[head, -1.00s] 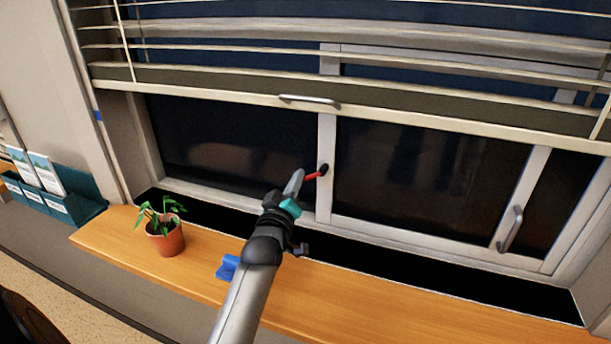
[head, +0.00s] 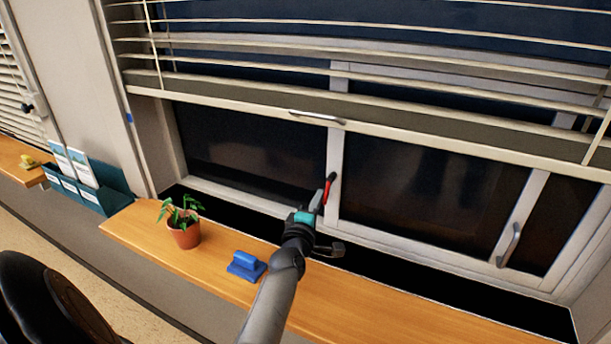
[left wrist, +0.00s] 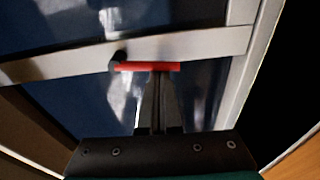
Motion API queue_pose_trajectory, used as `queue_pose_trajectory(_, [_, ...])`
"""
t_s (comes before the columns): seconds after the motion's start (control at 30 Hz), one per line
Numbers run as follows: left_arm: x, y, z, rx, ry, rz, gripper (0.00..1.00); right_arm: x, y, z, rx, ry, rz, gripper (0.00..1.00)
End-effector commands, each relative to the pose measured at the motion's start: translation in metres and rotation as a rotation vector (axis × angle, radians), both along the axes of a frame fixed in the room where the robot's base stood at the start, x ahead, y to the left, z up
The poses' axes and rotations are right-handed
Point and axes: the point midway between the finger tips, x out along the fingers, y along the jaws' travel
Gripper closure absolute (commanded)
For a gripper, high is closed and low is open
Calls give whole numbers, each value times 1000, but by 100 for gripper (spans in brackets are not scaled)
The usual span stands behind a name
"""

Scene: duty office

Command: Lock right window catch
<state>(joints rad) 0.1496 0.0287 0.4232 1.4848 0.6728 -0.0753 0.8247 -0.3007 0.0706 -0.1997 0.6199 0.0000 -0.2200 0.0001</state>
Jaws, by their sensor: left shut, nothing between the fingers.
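The window catch is a red lever (head: 328,190) on a dark pivot, mounted on the white middle post (head: 335,160) of the window. In the head view the lever points down from its pivot, tilted slightly to the left, nearly along the post. My left gripper (head: 318,202) is shut and empty, with its fingertips at the lever's left side. In the left wrist view the red lever (left wrist: 150,66) lies across the shut fingertips (left wrist: 158,76); I cannot tell whether they touch. The dark pivot (left wrist: 118,57) is at the lever's left end there. My right gripper is not in view.
A wooden sill (head: 345,310) runs below the window, holding a potted plant (head: 184,232) and a blue object (head: 246,266). A raised blind (head: 400,115) hangs above the catch. A grey handle (head: 509,245) is on the right sash. A leaflet holder (head: 95,190) stands left.

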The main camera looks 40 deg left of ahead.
Motion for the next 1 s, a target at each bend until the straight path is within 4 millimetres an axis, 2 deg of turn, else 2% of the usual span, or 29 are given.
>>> queue_pose_trajectory(0.3, [1, -4, -1, -82, -21, 0, 100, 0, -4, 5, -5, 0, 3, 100])
queue_pose_trajectory(1.0, [4, -3, -1, -88, -23, -1, 100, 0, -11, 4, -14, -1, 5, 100])
